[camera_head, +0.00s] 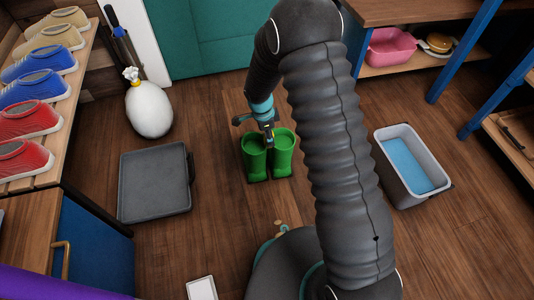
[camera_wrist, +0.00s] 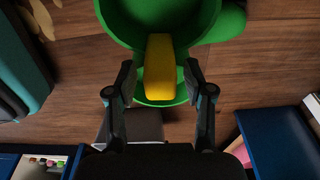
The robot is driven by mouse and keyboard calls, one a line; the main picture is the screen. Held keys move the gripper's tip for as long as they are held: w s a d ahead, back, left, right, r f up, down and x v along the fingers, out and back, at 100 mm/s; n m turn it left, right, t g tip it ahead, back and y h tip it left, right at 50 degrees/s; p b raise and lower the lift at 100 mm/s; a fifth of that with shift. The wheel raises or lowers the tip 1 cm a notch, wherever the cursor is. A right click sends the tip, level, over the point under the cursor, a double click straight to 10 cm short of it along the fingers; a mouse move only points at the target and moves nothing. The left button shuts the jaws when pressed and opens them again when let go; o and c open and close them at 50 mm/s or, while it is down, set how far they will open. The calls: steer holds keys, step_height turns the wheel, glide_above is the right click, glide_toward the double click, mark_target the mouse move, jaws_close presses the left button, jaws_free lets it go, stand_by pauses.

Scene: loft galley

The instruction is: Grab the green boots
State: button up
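A pair of green boots (camera_head: 254,163) stands upright and side by side on the wooden floor, openings up. My gripper (camera_head: 268,138) is above them, pointing down at their rear edge between the two openings. In the wrist view, the round green opening of one boot (camera_wrist: 112,22) fills the top, with part of the other boot at its right. A yellow strip (camera_wrist: 160,70) lies at the boot's rim, between the fingers of my gripper (camera_wrist: 159,80). The fingers are apart, with gaps on both sides of the strip. Whether they touch the boot cannot be told.
A grey flat case (camera_head: 155,182) lies left of the boots, and a white sack (camera_head: 149,110) stands behind it. A grey bin (camera_head: 433,195) with a blue inside is at the right. A shoe rack (camera_head: 62,120) lines the left. Bare floor surrounds the boots.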

jaws_close()
steer(key=shift+r, duration=0.1)
